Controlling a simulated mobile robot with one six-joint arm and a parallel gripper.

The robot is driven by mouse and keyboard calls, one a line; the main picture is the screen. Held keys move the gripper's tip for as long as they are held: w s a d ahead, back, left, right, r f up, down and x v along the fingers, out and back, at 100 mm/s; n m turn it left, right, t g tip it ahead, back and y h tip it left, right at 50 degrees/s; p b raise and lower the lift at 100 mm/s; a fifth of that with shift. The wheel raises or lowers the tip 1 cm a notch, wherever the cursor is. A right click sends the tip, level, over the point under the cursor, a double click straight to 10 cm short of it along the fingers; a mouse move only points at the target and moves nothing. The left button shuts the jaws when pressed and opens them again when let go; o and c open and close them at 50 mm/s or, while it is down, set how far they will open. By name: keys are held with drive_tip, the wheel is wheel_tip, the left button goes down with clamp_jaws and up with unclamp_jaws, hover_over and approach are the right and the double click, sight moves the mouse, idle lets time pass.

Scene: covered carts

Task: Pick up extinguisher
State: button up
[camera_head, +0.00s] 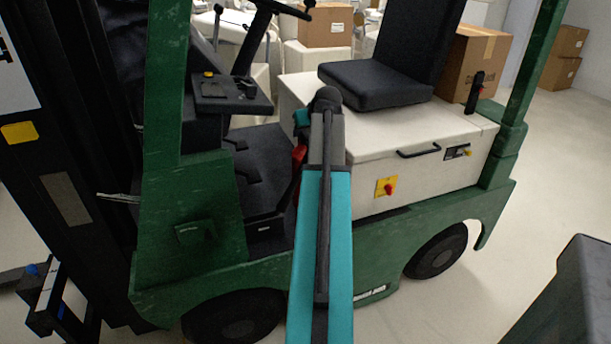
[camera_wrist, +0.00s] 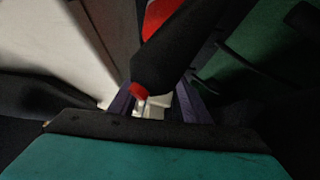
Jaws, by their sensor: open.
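The extinguisher (camera_head: 299,156) shows in the head view only as a small red part beside the end of my teal arm, in the forklift's footwell. Most of it is hidden behind the arm. In the wrist view a red piece with a pale marking (camera_wrist: 158,14) stands at the top, and a dark part with a small red end lies in front of it. My gripper (camera_wrist: 158,104) is open, with its dark, purplish jaws low in the wrist view. The dark part overlaps the gap between them. Whether they touch it, I cannot tell. The head view hides the jaws.
The green forklift (camera_head: 215,245) surrounds the footwell, with a pale seat base (camera_head: 350,150) to the right and a green post (camera_head: 165,90) to the left. A steering wheel (camera_head: 284,9) and side console (camera_head: 230,95) are above. Cardboard boxes (camera_head: 475,65) stand behind.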

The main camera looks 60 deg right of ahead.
drive_tip(key=shift+w+d+f, duration=0.2)
drive_tip(key=shift+w+f, duration=0.05)
drive_tip(key=shift+f, duration=0.05)
idle(0.4)
clamp_jaws()
idle(1.1)
drive_tip(key=shift+d+r, duration=0.1)
